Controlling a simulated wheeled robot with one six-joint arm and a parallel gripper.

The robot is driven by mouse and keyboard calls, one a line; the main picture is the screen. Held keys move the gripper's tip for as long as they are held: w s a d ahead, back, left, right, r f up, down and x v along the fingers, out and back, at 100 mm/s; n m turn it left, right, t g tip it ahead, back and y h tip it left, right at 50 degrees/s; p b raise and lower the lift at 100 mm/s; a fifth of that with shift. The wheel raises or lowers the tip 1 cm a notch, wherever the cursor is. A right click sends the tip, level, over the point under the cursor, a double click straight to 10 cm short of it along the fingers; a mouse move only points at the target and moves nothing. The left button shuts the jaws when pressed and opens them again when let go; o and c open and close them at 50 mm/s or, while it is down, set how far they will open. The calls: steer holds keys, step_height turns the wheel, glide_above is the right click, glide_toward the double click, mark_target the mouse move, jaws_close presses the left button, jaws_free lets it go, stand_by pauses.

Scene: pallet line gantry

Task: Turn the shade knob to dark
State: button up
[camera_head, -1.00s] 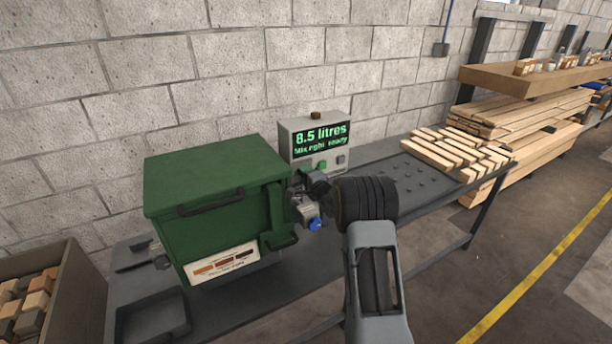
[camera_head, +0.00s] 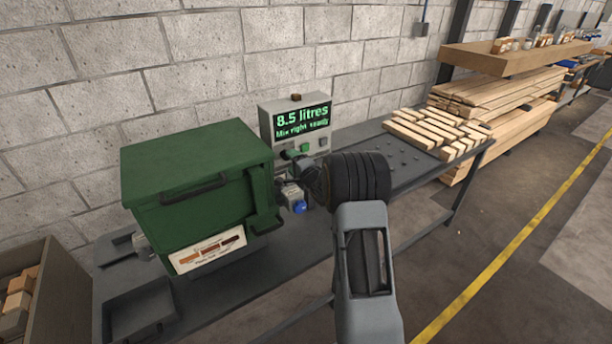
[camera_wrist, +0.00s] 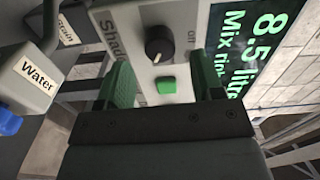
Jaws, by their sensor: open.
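The shade knob (camera_wrist: 158,44) is a round black dial with a small white mark, on the pale panel of the control box (camera_head: 268,128). In the wrist view "Shad…" is printed to its left and "off" to its right, and the white mark points toward the lower edge of the picture. My gripper (camera_wrist: 164,74) is open and empty, its green-padded fingers either side of the panel's middle. The knob shows beyond and between them, seemingly untouched. In the head view my arm hides the lower panel, and I cannot make out the knob.
A green button (camera_wrist: 166,85) sits below the knob. The lit display (camera_head: 302,121) reads 8.5 litres. A green lidded tank (camera_head: 195,165) stands left, with a water valve with a blue handle (camera_head: 299,208) close to my wrist. Wooden blocks (camera_head: 430,130) lie at right on the bench.

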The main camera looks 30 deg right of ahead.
steer(key=s+d+b, duration=0.1)
steer(key=s, duration=0.9)
steer(key=shift+s+b, duration=0.2)
steer(key=shift+b, duration=0.15)
steer(key=shift+d, duration=0.1)
steer(key=s+d+f+n+g+h, duration=0.45)
steer(key=s+f+n+g, duration=0.2)
steer(key=f+g, duration=0.25)
steer(key=s+a+r+n+g, duration=0.1)
steer(key=s+a+r+n, duration=0.2)
steer(key=s+a, duration=0.3)
steer(key=s+a+r+n+g+y, duration=0.1)
steer(key=s+a+r+n+g, duration=0.1)
steer(key=s+a, duration=0.5)
steer(key=s+a+r+n+g+y, duration=0.1)
steer(key=s+a+r+n, duration=0.3)
steer(key=s+a+r, duration=0.2)
steer(key=shift+s+a+r+n+g, duration=0.35)
steer(key=shift+s+a+g, duration=0.1)
steer(key=shift+a, duration=0.25)
steer(key=shift+c, duration=0.4)
